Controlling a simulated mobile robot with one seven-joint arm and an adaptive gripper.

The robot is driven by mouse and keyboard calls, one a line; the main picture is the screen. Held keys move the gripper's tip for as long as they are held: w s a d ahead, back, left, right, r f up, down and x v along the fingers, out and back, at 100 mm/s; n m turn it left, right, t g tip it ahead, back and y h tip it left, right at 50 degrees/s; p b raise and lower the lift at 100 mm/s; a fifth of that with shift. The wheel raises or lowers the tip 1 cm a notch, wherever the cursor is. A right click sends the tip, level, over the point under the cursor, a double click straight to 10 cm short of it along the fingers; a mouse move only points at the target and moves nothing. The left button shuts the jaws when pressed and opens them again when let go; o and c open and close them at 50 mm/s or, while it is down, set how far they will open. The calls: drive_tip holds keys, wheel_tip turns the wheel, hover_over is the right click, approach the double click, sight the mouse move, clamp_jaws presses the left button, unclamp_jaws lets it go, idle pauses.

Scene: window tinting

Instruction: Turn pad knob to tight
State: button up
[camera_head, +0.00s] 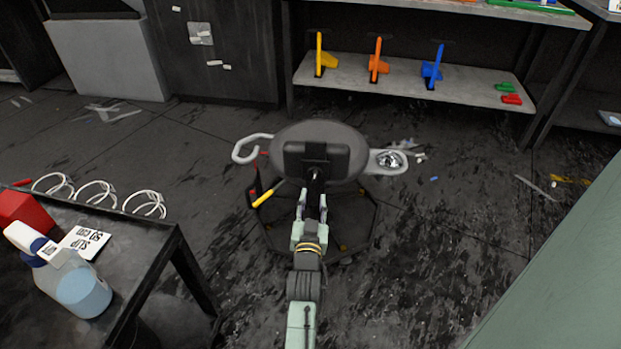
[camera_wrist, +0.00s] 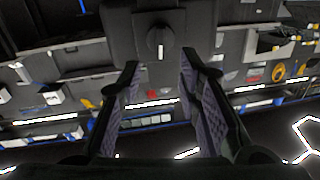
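The pad knob (camera_wrist: 160,42) is a round dark dial with a short white mark, which points down in the wrist view. It sits on the face of a dark, boxy pad (camera_wrist: 118,20). In the head view the pad (camera_head: 300,158) is against a round grey stool-like top, with the small dark knob (camera_head: 315,174) at its near side. My gripper (camera_wrist: 158,68) is open, its two fingers apart with nothing between them. The fingertips point toward the knob and appear short of it. My gripper also shows in the head view (camera_head: 312,200).
A grey hook (camera_head: 246,150) and a tray with a shiny bowl (camera_head: 390,161) flank the stool top. A yellow-handled tool (camera_head: 267,196) hangs at its left. A dark table (camera_head: 150,240) with a spray bottle (camera_head: 75,282) stands at left. The floor at right is mostly free.

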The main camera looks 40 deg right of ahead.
sight(315, 178)
drive_tip(key=b+x, duration=0.2)
drive_tip(key=x, duration=0.6)
drive_tip(key=shift+w, duration=0.1)
drive_tip(key=shift+c, duration=0.4)
clamp_jaws()
